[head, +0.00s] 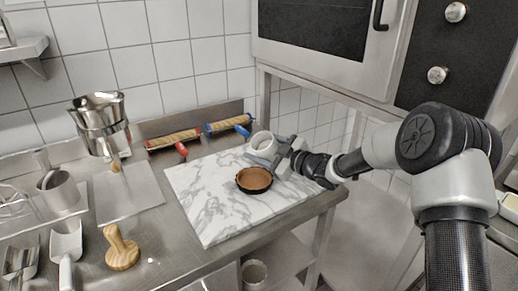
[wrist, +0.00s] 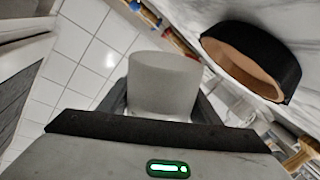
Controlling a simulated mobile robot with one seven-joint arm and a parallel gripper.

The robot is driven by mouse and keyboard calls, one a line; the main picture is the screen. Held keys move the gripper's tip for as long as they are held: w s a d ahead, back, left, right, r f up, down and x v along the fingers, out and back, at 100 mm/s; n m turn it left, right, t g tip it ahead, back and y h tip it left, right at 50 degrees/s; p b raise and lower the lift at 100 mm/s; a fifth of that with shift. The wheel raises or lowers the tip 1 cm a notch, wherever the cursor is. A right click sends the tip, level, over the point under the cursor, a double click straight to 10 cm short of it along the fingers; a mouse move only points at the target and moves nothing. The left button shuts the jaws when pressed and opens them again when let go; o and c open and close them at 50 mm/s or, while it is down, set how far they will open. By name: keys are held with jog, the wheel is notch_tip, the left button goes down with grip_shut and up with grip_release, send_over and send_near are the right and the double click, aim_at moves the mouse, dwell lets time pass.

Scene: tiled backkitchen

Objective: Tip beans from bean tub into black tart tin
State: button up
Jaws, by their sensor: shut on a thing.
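The bean tub (head: 264,143) is a small pale grey-white round tub. My gripper (head: 277,154) is shut on it and holds it above the marble board, just behind and slightly right of the tart tin. The tub looks tilted in the head view. In the wrist view the tub (wrist: 163,85) sits between the two fingers. No beans can be made out in it. The black tart tin (head: 254,189) is round, with a brown inside, and rests on the board. It also shows in the wrist view (wrist: 262,42), apart from the tub. No beans are visible in the tin.
The marble board (head: 205,205) lies on a steel counter, mostly clear. Rolling pins with red (head: 176,140) and blue (head: 228,125) handles lie behind it. A wooden tamper (head: 122,250), scoops (head: 66,245) and a steel pot (head: 103,125) stand left. An oven (head: 325,35) is at back right.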

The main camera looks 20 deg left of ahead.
jog(key=shift+w+d+f+n+h+b, duration=0.15)
jog(key=shift+f+n+b, duration=0.2)
jog(key=shift+n+b, duration=0.4)
jog(key=shift+w+d+f+n+h+b, duration=0.15)
jog(key=shift+f+n+b, duration=0.25)
jog(key=shift+b, duration=0.6)
jog(key=shift+a+f+n+b, duration=0.1)
jog(key=shift+n+b, duration=0.75)
jog(key=shift+b, duration=0.35)
jog(key=shift+n+t+h+b, duration=0.35)
jog(key=shift+n+b, duration=0.45)
jog(key=shift+b, duration=0.55)
jog(key=shift+r+n+b, duration=0.35)
jog(key=shift+n+b, duration=0.15)
jog(key=shift+b, duration=0.35)
jog(key=shift+r, duration=0.1)
